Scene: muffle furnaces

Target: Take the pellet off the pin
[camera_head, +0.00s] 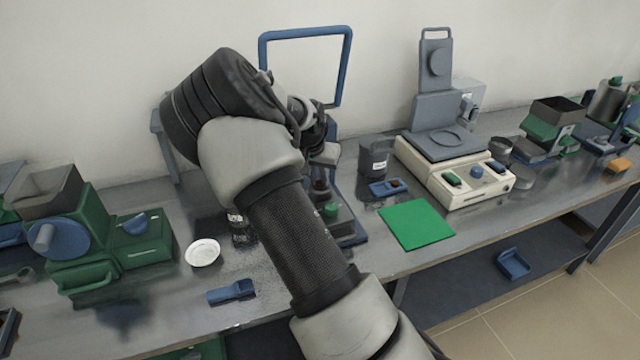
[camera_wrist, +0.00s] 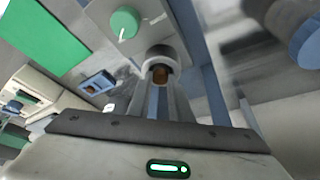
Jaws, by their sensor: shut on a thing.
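In the wrist view a small brown pellet (camera_wrist: 160,74) sits between the tips of my gripper (camera_wrist: 162,84), in front of a grey round collar (camera_wrist: 160,54). My gripper is shut on the pellet. I cannot make out the pin, and the collar and fingers hide the far side of the pellet. In the head view my gripper (camera_head: 326,155) is at the blue-framed press (camera_head: 350,238), largely hidden behind my own arm. The pellet cannot be made out in that view.
A green knob (camera_wrist: 124,23) is close beside the collar. A green mat (camera_head: 416,224), a blue tray (camera_head: 388,187) and a dark jar (camera_head: 375,157) lie to the right of the press. A white dish (camera_head: 203,253) and a green machine (camera_head: 90,240) are at left.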

